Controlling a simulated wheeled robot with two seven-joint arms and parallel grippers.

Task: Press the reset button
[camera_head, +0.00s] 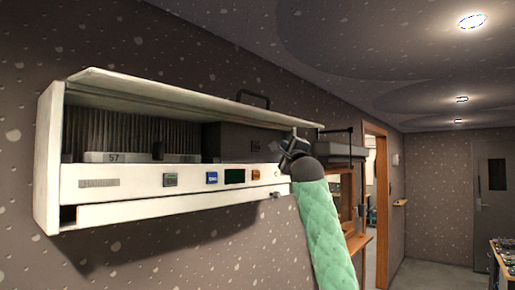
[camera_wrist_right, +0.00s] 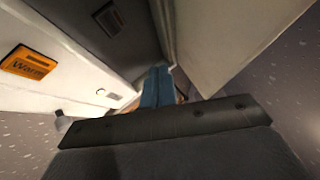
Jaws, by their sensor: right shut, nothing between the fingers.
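The orange one reads "Warm" in the right wrist view (camera_wrist_right: 28,62). A small round spot (camera_wrist_right: 101,92) is on the panel to its right. No label reading reset is legible. My right gripper (camera_head: 293,143) is at the unit's right end, partly overlapping the panel. Its blue fingers (camera_wrist_right: 157,86) are together and empty, pointing toward the unit's open inside; contact cannot be told. My left gripper is out of view.
The unit's raised lid (camera_head: 180,90) juts out above the opening, with a black handle (camera_head: 254,97) on top. A dark box (camera_head: 228,141) and a ribbed block (camera_head: 110,130) sit inside. A small knob (camera_head: 276,193) hangs under the panel. A doorway (camera_head: 378,185) is at right.

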